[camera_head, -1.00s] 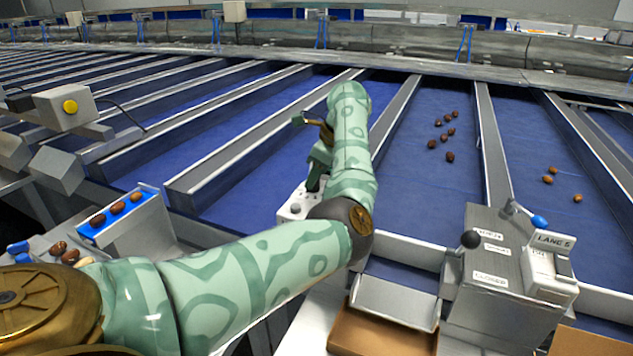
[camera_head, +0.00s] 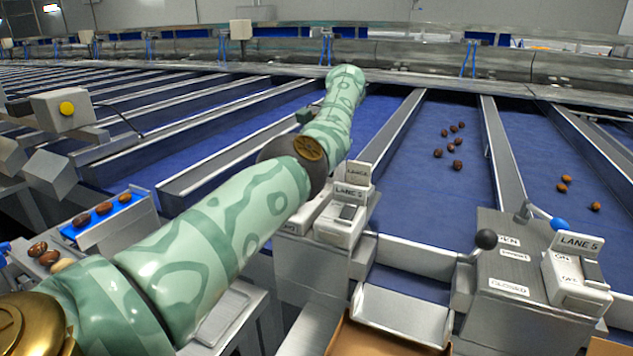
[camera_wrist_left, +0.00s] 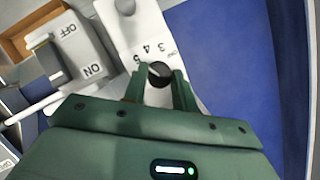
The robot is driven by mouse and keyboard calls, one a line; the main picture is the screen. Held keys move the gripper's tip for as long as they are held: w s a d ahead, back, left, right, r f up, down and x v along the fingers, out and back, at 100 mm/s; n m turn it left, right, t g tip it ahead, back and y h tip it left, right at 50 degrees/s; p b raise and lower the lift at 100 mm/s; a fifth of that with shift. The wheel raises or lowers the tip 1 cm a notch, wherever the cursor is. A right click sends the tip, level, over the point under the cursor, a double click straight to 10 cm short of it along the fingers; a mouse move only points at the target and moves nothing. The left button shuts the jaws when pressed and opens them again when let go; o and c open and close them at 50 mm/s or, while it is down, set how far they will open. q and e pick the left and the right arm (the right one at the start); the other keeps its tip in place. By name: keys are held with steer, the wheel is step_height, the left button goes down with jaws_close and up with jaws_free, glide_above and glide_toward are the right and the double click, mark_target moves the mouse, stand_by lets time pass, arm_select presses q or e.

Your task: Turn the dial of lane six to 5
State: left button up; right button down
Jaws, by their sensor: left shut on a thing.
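In the left wrist view a round black dial knob (camera_wrist_left: 160,73) with a light mark sits on a white panel (camera_wrist_left: 135,30). The printed numbers 3, 4 and 5 show upside down beside it; I cannot tell which one the mark points at. My left gripper (camera_wrist_left: 161,80) is shut on the knob, one finger on each side. In the head view my left arm reaches over the lane box (camera_head: 310,260), hiding the dial and most of the gripper. A white lane sign (camera_head: 352,196) stands on this box; its number is hard to read. My right gripper is out of view.
A switch block (camera_wrist_left: 75,50) marked ON and OFF stands close to the gripper in the wrist view. The lane 5 box (camera_head: 500,268) with a black-knobbed lever (camera_head: 486,239) stands to the right. Dates (camera_head: 451,147) lie on the blue belt.

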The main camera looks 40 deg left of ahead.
arm_select(q)
steer(key=shift+n+b, duration=0.35)
steer(key=shift+n, duration=0.25)
steer(key=shift+h, duration=0.3)
steer(key=o, duration=1)
steer(key=shift+w, duration=0.1)
